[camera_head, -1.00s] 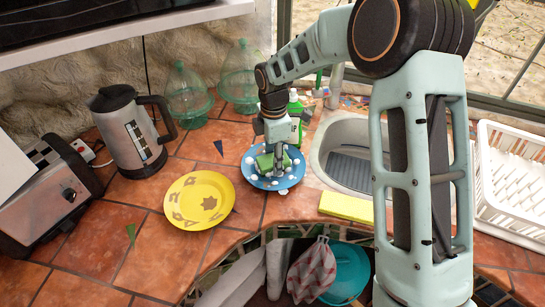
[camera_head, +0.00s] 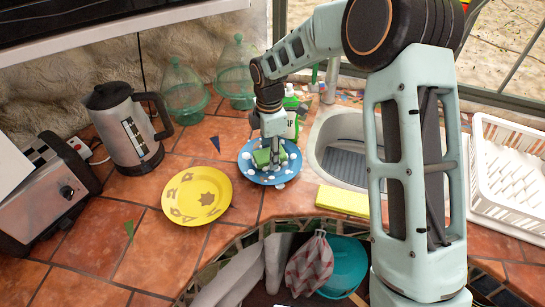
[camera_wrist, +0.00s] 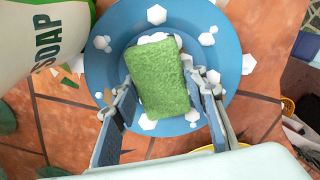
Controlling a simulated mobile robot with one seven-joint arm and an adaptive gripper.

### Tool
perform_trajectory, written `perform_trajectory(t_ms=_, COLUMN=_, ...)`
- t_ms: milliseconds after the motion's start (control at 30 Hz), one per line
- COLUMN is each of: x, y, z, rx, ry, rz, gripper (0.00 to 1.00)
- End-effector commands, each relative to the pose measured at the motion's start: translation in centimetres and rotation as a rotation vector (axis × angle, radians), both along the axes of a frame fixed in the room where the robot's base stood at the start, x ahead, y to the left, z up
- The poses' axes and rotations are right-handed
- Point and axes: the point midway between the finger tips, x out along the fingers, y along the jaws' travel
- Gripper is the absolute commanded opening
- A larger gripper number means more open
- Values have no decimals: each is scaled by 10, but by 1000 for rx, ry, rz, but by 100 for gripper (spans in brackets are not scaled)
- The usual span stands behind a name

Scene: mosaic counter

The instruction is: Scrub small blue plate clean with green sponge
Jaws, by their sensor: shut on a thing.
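The small blue plate (camera_head: 289,176) lies on the tiled counter left of the sink, with white foam-like bits scattered on it. In the wrist view the plate (camera_wrist: 108,75) fills the middle, with several white pieces on and around its rim. The green sponge (camera_head: 262,157) is over the plate; in the wrist view the sponge (camera_wrist: 160,80) lies between my fingers, over the plate's middle. My gripper (camera_head: 273,158) points down and is shut on the sponge. Whether the sponge presses on the plate is hard to tell. The fingers (camera_wrist: 160,103) flank its near end.
A soap bottle (camera_head: 291,108) stands close behind the plate. A yellow patterned plate (camera_head: 178,196) lies left, a yellow sponge (camera_head: 343,200) right. The sink (camera_head: 338,125), dish rack (camera_head: 510,165), kettle (camera_head: 122,130), toaster (camera_head: 40,205) and glass domes (camera_head: 182,88) surround the area.

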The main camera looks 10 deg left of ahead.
Motion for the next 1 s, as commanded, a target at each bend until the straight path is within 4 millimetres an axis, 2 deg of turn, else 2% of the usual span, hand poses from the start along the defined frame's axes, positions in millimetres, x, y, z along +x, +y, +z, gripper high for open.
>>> perform_trajectory(t_ms=433, x=5, y=3, z=0, rx=2, ry=-3, rz=1, gripper=17)
perform_trajectory(t_ms=800, x=-20, y=-12, z=2, rx=1, ry=-2, rz=1, gripper=17)
perform_trajectory(t_ms=1000, x=-22, y=-13, z=3, rx=2, ry=-3, rz=0, gripper=17)
